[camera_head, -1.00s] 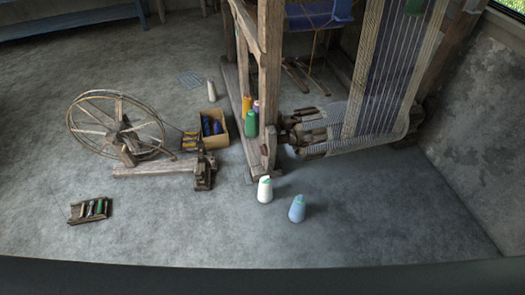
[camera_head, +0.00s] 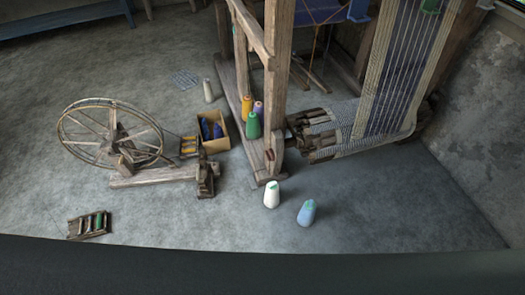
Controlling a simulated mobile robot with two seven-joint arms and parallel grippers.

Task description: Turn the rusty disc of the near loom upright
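The wooden loom (camera_head: 280,90) stands at the upper middle right, with a blue and white striped cloth (camera_head: 395,75) sloping down to a roller near its base. A dark wooden end piece with spokes (camera_head: 308,122) shows at the roller's left end, beside the upright post. I cannot make out a rusty disc clearly; it may be hidden behind the post or too small to tell. Neither of my grippers is in view.
A spinning wheel (camera_head: 112,135) stands at left, with a cardboard box (camera_head: 216,145) beside it. A small wooden rack (camera_head: 89,225) lies in front. A white cone (camera_head: 271,195) and a blue cone (camera_head: 306,213) stand on the floor before the loom. The floor at lower right is clear.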

